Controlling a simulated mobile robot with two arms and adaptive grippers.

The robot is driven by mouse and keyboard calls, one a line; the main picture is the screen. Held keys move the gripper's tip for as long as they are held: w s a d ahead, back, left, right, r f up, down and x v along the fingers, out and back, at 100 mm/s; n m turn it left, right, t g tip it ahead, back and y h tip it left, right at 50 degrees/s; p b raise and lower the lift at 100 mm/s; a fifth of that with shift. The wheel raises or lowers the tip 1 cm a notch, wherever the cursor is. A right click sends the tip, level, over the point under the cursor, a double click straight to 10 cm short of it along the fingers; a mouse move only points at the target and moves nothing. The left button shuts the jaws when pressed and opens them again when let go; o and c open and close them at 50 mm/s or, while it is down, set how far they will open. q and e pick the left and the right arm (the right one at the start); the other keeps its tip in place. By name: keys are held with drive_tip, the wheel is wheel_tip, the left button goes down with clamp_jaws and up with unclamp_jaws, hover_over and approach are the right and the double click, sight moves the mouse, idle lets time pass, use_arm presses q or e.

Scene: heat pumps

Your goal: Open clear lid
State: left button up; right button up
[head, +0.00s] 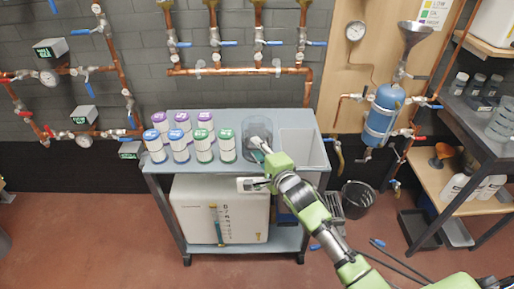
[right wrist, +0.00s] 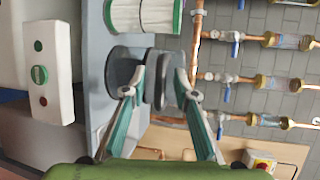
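A clear, bluish cylindrical container (head: 257,127) stands on the grey cart top, right of the bottles. Its clear lid is hard to make out in the head view. My right gripper (head: 259,146) reaches to the container's front right side, with its fingertips over it. In the right wrist view my right gripper (right wrist: 158,84) has its two teal fingers apart, on either side of a dark grey round part (right wrist: 155,86). I cannot tell whether they touch it. My left gripper is not in view.
Several bottles with purple, blue and green caps (head: 181,145) stand left of the container. A white open bin (head: 303,148) is set in the cart's right end. Copper pipes with valves (head: 240,71) run along the wall behind. A shelf (head: 478,130) stands at right.

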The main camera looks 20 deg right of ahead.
drive_tip(key=shift+w+f, duration=0.1)
drive_tip(key=shift+w, duration=0.25)
clamp_jaws()
